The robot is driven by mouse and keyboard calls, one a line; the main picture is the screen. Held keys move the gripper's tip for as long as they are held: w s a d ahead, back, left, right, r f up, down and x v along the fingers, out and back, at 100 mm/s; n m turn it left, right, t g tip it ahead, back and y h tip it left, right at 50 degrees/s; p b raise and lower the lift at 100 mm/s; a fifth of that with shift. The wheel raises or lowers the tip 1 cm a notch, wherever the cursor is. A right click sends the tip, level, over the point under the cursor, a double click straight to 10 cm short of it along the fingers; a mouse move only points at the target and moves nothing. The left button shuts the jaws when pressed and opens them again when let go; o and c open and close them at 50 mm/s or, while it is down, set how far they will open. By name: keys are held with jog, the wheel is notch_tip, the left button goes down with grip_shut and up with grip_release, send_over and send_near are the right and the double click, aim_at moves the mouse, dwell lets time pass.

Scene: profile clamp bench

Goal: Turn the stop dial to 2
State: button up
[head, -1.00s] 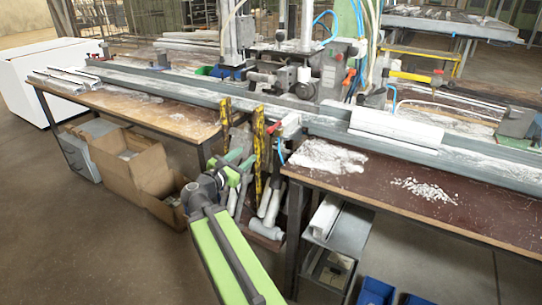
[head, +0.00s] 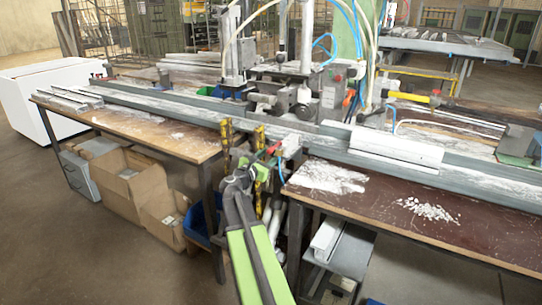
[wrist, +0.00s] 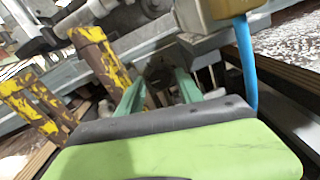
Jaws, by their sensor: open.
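My gripper (head: 243,172) is in front of the gap between the two bench tables, below the clamp machine (head: 300,92). In the wrist view my gripper (wrist: 160,84) shows two green fingers, apart, with nothing seen held between them. Beyond the fingertips is a dark part under a grey rail. A round grey knob (head: 303,95) sits on the front of the machine, above and right of my gripper and apart from it. I cannot tell whether it is the stop dial, and no numbers can be read.
Yellow-and-black worn posts (wrist: 95,50) stand close to the left of my fingers. A block with a blue hose (wrist: 245,60) is close on the right. A long grey rail (head: 170,105) crosses both tables. Cardboard boxes (head: 135,185) stand under the left table.

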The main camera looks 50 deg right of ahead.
jog(key=shift+w+d, duration=0.15)
jog(key=shift+d, duration=0.45)
jog(key=shift+c, duration=0.3)
grip_shut()
